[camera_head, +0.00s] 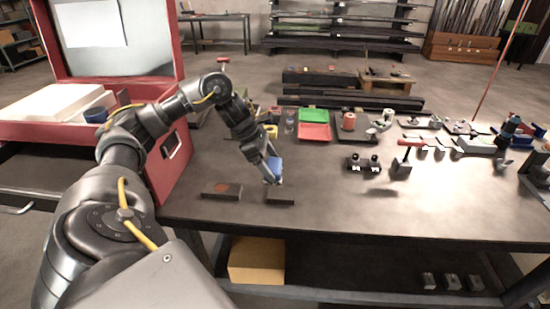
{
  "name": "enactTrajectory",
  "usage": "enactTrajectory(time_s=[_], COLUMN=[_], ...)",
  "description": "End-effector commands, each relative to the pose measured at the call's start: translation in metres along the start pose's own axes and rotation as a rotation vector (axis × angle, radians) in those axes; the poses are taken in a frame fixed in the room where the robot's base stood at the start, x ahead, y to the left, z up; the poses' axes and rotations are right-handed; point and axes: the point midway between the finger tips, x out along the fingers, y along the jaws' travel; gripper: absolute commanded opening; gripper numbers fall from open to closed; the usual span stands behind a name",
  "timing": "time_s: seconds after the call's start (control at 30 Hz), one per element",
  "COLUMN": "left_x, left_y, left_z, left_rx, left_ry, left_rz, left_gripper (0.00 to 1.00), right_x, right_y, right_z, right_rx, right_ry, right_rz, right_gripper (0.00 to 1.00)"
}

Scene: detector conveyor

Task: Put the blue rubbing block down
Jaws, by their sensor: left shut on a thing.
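The blue rubbing block (275,166) shows between the fingers of my left gripper (271,180). The gripper is shut on it and points down near the front left edge of the workbench (330,215). Part of the block is hidden by the fingers. A flat dark block (280,196) lies on the bench right below the gripper. I cannot tell whether the blue block touches it. My right gripper is not in view.
A flat dark piece with a reddish patch (222,190) lies left of the gripper. A red toolbox (172,165) stands at the left. Green (313,116) and red (314,132) trays lie behind. Metal parts (364,164) stand to the right. The front middle of the bench is clear.

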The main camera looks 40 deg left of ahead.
Motion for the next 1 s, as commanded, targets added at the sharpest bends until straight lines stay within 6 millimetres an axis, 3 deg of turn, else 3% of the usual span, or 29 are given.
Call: enactTrajectory(time_s=[0.17, 0.27, 0.5, 0.6, 0.8, 1.0], left_x=[0.012, 0.032, 0.085, 0.098, 0.106, 0.102], left_y=[-0.009, -0.025, -0.101, -0.133, -0.172, -0.182], left_z=[0.015, 0.04, 0.118, 0.136, 0.142, 0.134], left_rx=[0.058, 0.158, 0.569, 0.747, 1.019, 1.146], left_ry=[-0.004, -0.004, -0.001, 0.003, 0.004, 0.001], left_rz=[-0.031, -0.086, -0.315, -0.418, -0.576, -0.655], left_gripper=[0.58, 0.58, 0.58, 0.58, 0.58, 0.58], right_x=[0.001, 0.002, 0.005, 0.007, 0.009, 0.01], right_y=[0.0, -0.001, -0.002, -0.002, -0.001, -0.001], right_z=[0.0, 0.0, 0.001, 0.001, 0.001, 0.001], right_rx=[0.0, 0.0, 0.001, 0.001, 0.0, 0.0], right_ry=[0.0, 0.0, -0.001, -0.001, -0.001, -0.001], right_rz=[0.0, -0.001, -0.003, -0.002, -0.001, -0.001], right_gripper=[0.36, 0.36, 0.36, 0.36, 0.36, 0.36])
